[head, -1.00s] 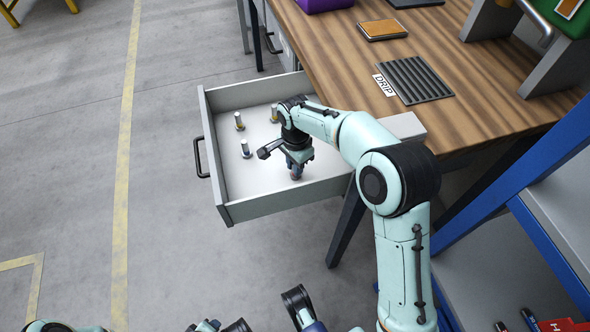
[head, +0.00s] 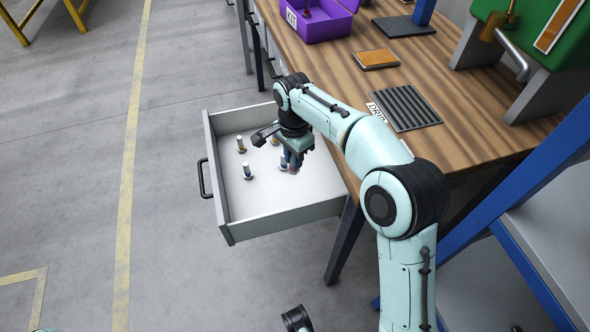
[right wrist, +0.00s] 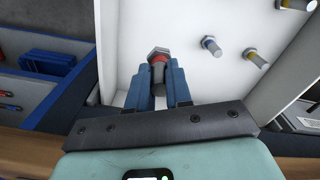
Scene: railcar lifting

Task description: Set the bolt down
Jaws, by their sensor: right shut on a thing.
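My right gripper (head: 291,166) is inside the open drawer (head: 285,214), toward its right side and above the pale floor. In the right wrist view its blue fingers (right wrist: 160,88) are shut on a bolt (right wrist: 158,54) with a hex head and a red band. In the head view the fingers mostly hide this bolt. I cannot tell whether it touches the drawer floor. My left gripper is not in view.
A wooden workbench (head: 345,85) is behind, with a ribbed tray (head: 404,108) labelled DRIP and a purple box (head: 328,27). The drawer's front floor is clear.

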